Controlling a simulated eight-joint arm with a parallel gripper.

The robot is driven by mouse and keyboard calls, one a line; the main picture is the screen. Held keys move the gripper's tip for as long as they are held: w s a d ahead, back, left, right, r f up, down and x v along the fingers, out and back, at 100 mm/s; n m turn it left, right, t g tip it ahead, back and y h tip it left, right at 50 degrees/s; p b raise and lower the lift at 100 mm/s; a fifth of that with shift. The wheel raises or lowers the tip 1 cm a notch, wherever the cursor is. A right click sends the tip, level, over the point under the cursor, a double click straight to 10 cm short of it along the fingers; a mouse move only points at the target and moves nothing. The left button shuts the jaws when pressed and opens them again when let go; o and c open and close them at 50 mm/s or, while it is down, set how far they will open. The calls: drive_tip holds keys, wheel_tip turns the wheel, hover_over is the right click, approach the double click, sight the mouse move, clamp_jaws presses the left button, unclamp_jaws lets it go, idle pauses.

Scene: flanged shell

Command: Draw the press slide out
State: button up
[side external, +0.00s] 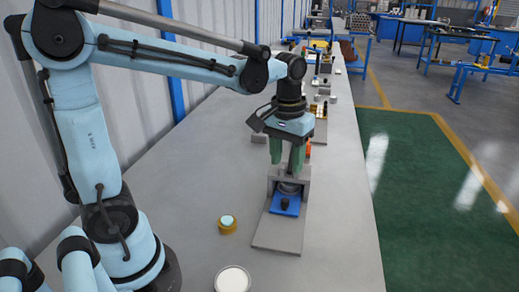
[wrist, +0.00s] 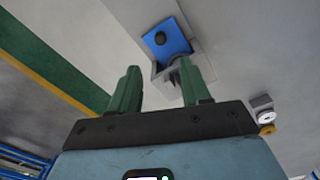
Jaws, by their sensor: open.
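The press is a grey block (side external: 303,184) on a flat grey base plate (side external: 277,236). The blue press slide (side external: 285,203) lies on the plate at the block's front and carries a dark round knob (side external: 285,204). The slide (wrist: 175,33) and its knob (wrist: 160,38) also show in the wrist view, beyond my fingertips. My gripper (side external: 288,160) points down over the press, and its green fingers are apart. In the wrist view the fingers (wrist: 160,75) have nothing gripped between them. A dark round part (side external: 289,188) sits inside the block, partly hidden. I cannot tell how far the slide reaches inside.
A brass-coloured cup with a pale green top (side external: 227,223) stands left of the base plate. A white-topped round container (side external: 232,279) is at the near edge. Several small objects (side external: 322,95) stand farther back along the bench. The bench in front of the plate's right side is clear.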

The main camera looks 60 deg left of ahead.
sight(285, 199)
drive_tip(key=f, duration=1.2)
drive_tip(key=shift+w+f, duration=0.15)
drive_tip(key=shift+w, duration=0.05)
clamp_jaws()
